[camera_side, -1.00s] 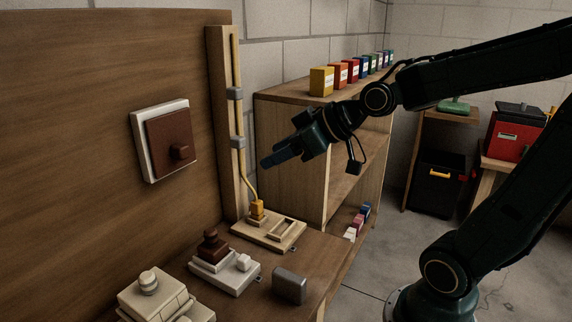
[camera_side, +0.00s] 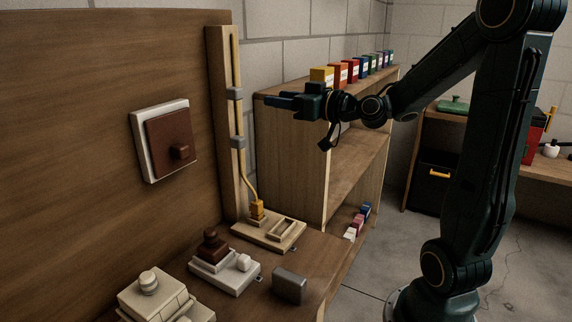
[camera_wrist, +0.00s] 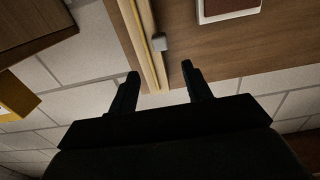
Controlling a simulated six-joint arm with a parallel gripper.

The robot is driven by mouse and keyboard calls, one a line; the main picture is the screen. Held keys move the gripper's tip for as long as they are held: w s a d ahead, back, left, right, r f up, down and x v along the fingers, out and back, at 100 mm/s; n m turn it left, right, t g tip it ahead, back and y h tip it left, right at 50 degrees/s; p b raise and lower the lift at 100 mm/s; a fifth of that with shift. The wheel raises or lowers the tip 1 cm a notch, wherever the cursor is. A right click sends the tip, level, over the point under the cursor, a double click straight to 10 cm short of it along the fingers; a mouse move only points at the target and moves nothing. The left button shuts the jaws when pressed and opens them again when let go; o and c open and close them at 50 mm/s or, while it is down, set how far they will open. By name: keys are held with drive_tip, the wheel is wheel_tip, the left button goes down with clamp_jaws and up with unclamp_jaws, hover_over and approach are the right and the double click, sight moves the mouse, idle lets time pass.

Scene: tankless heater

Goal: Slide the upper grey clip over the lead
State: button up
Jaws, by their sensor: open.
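The upper grey clip (camera_side: 235,93) sits on the upright wooden strip (camera_side: 217,120). The yellow lead (camera_side: 235,60) runs down the strip. In the wrist view, which looks upside down, a grey clip (camera_wrist: 159,43), apparently the upper one, lies just right of the lead (camera_wrist: 146,25), seemingly beside it. A lower grey clip (camera_side: 238,142) is further down. My gripper (camera_side: 270,100) is open and empty, level and pointing at the strip near the upper clip's height. In the wrist view my gripper (camera_wrist: 160,72) has its fingers apart, with the strip between them in the picture and the clip beyond the tips.
A wooden shelf (camera_side: 290,150) with a row of coloured boxes (camera_side: 350,72) stands just behind my gripper. A brown switch plate (camera_side: 170,143) is on the panel to the left. Below, the bench holds a wooden block with the lead's yellow plug (camera_side: 257,210) and several small fittings.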

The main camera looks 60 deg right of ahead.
sight(241, 93)
drive_tip(key=shift+w, duration=0.15)
drive_tip(key=shift+w, duration=6.7)
clamp_jaws()
